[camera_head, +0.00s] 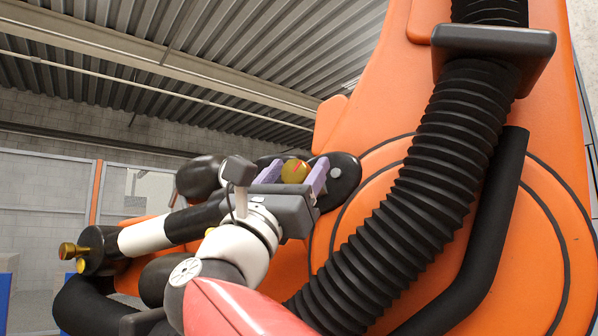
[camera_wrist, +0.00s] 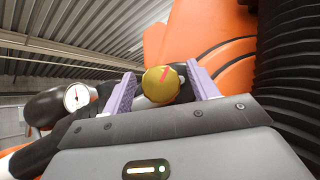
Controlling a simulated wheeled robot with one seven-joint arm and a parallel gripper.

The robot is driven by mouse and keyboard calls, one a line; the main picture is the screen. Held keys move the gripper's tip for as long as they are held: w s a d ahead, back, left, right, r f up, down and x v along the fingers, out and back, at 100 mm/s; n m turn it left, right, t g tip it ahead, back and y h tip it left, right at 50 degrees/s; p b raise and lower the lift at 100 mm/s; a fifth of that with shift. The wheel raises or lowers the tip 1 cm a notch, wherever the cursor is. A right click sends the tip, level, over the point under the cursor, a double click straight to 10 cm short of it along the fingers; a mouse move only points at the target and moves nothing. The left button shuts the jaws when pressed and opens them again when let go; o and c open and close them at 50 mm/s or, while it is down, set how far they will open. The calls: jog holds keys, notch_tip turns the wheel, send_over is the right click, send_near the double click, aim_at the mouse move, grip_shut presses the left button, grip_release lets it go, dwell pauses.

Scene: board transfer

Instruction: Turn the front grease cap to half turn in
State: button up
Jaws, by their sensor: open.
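A round brass grease cap (camera_head: 295,171) with a red pointer mark sits at the dark end of the machine's joint. My gripper (camera_head: 296,176) is open, its two lilac fingers on either side of this cap. In the wrist view the cap (camera_wrist: 159,87) shows between the fingertips (camera_wrist: 161,78), with a small gap on both sides. The red mark slants up and to the right there. I cannot tell how deep the cap sits between the fingers. Another brass fitting (camera_head: 72,250) shows at the far left on a dark cylinder end.
A thick black ribbed hose (camera_head: 415,190) runs close on the right, in front of the orange machine body (camera_head: 545,220). A dark cylinder with a white dial gauge (camera_wrist: 76,97) is at the left in the wrist view. Open space lies above left, under the metal roof.

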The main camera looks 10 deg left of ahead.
jog(key=c, duration=1)
jog(key=shift+m+g+h, duration=0.3)
jog(key=shift+m+h, duration=0.1)
jog(key=shift+m, duration=0.1)
jog(key=m+g+h, duration=0.1)
jog(key=m+h, duration=0.1)
jog(key=m+g+h+p, duration=0.1)
jog(key=m+g+h, duration=0.1)
jog(key=m, duration=0.1)
jog(key=shift+m+g+h, duration=0.8)
jog(key=shift+m+g, duration=0.6)
jog(key=shift+m, duration=0.6)
jog(key=shift+m+g+h, duration=0.8)
jog(key=shift+m+g, duration=0.6)
jog(key=shift+m, duration=0.6)
jog(key=shift+m+g, duration=0.3)
jog(key=o, duration=1)
